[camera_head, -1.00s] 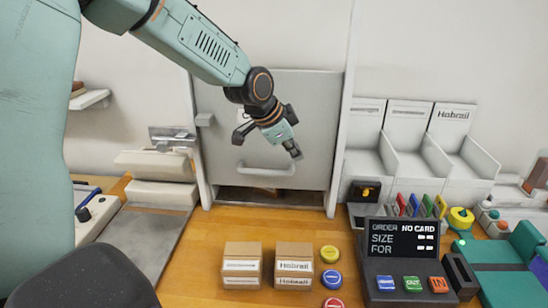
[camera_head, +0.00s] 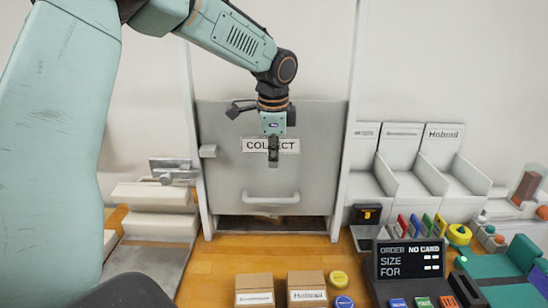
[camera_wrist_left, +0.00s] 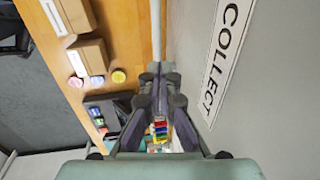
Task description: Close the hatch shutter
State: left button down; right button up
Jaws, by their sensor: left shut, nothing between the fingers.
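The hatch shutter (camera_head: 225,178) is a grey panel between two white side rails, with a COLLECT label (camera_head: 255,146) on it. Its bar handle (camera_head: 270,197) sits near its lower edge. A dark gap (camera_head: 275,223) shows between the shutter's lower edge and the wooden counter. My left gripper (camera_head: 273,160) points down in front of the label, above the handle, and is shut and empty. In the left wrist view, the left gripper's fingers (camera_wrist_left: 157,90) are beside the shutter face (camera_wrist_left: 260,110), with the label (camera_wrist_left: 222,60) to their right. My right gripper is out of view.
Two cardboard boxes (camera_head: 254,291) (camera_head: 307,290) and coloured discs (camera_head: 338,277) lie on the counter (camera_head: 220,260) before the hatch. An order display (camera_head: 409,259) stands at the right, below white bins (camera_head: 415,180). A pad stack (camera_head: 155,197) stands at the left.

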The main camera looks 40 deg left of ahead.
pick_arm(q)
send_over(274, 199)
jog(key=s+d, duration=0.1)
notch_tip(274, 199, down, 7)
jog(key=f, duration=0.2)
jog(key=w+a+f, duration=0.1)
jog(key=shift+f+p, duration=0.35)
jog(key=shift+p, duration=0.05)
jog(key=shift+s+d+r, duration=0.25)
jog(key=shift+s+r, duration=0.05)
notch_tip(274, 199, down, 10)
jog(key=b, duration=0.1)
jog(key=shift+f+b, duration=0.15)
jog(key=shift+b, duration=0.25)
